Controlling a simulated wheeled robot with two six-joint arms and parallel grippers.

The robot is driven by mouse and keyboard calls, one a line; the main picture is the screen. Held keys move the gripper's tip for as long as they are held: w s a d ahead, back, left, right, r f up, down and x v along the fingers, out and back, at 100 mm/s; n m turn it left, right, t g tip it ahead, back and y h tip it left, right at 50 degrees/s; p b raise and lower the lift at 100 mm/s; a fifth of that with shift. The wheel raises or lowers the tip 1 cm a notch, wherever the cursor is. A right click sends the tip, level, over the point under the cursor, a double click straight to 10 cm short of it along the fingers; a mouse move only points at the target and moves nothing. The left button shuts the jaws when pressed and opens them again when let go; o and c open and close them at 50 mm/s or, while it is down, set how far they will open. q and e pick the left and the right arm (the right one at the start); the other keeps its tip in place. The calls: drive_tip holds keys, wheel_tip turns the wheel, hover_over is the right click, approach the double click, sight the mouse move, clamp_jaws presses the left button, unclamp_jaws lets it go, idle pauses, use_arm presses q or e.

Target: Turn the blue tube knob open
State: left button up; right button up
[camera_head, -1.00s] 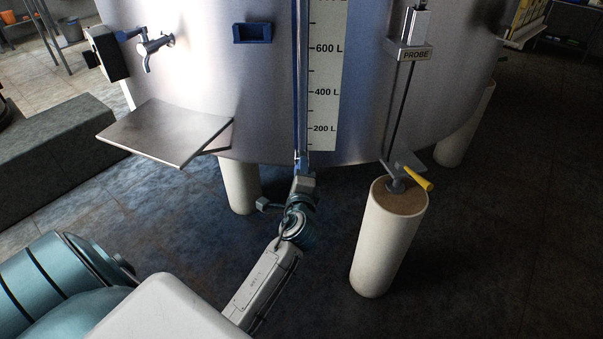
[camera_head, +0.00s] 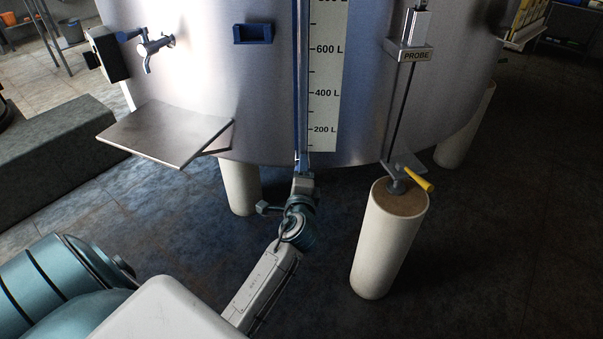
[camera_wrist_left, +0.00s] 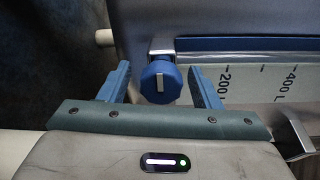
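The blue tube knob (camera_wrist_left: 159,82) shows in the left wrist view. It is a round, lobed knob with a pale bar across its face, the bar standing upright in the picture. It sits at the lower end of the blue sight tube (camera_head: 301,90) beside the litre scale. My left gripper (camera_wrist_left: 159,70) is open, with one blue finger on each side of the knob and a visible gap on both sides. In the head view my left gripper (camera_head: 296,192) is at the tube's bottom and hides the knob. My right gripper is not in view.
The steel tank (camera_head: 265,120) fills the back. A slanted metal plate (camera_head: 165,132) juts out on the left. A probe rod (camera_head: 402,110) and a yellow-handled valve (camera_head: 418,178) are to the right, above a pale leg (camera_head: 385,245). The floor at front right is clear.

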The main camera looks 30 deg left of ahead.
use_arm(q)
drive_tip(key=shift+d, duration=0.1)
drive_tip(key=v, duration=1)
drive_tip(key=shift+s, duration=0.35)
drive_tip(key=shift+d, duration=0.1)
